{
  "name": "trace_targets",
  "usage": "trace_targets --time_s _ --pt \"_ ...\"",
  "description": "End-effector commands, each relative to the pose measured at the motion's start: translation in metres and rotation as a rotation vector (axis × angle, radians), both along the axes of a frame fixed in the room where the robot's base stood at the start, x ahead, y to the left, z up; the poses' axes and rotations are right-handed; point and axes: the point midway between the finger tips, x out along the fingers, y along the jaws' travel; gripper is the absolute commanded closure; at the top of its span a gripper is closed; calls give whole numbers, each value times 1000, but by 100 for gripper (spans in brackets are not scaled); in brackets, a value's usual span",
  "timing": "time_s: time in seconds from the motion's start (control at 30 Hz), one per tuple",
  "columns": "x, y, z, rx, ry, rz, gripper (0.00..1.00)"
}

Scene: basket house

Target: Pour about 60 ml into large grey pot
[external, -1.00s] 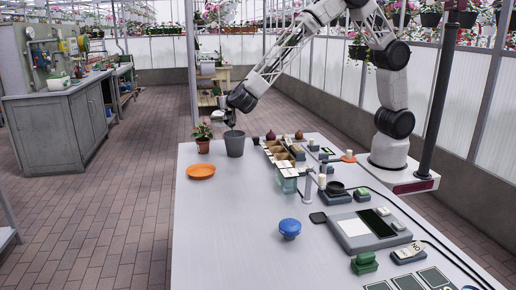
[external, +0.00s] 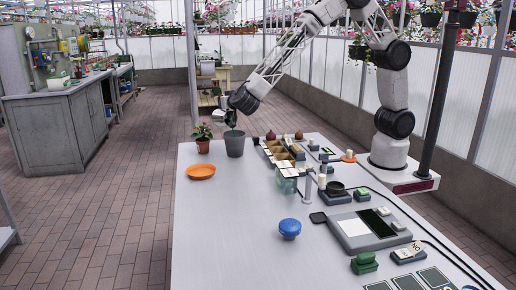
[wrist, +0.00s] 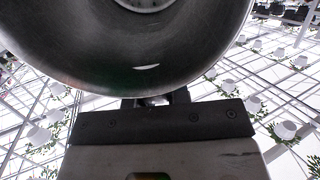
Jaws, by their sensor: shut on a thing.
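The large grey pot (external: 235,146) stands upright at the far left end of the table, beside a potted plant. My gripper (external: 231,119) is just above the pot's rim. In the wrist view a round grey metal vessel (wrist: 130,75) fills the upper middle, held in front of my gripper (wrist: 155,100). My gripper is shut on this vessel; the fingertips are mostly hidden behind it. The wrist view faces the greenhouse roof, so the wrist is strongly tilted. Any liquid, and the inside of the pot, cannot be made out.
A small plant in a terracotta pot (external: 203,145) stands left of the grey pot, with an orange dish (external: 201,171) in front. A compartment box (external: 277,152) and a glass jar (external: 286,183) are to the right. A blue-lidded item (external: 290,228) stands nearer. The front left table is clear.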

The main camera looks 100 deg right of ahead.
Motion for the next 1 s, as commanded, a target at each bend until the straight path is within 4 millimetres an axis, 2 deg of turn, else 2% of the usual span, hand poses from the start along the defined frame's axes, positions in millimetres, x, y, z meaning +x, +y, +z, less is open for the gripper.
trace_targets --time_s 1.0 --pt "-4 10 5 -57 -26 0 100"
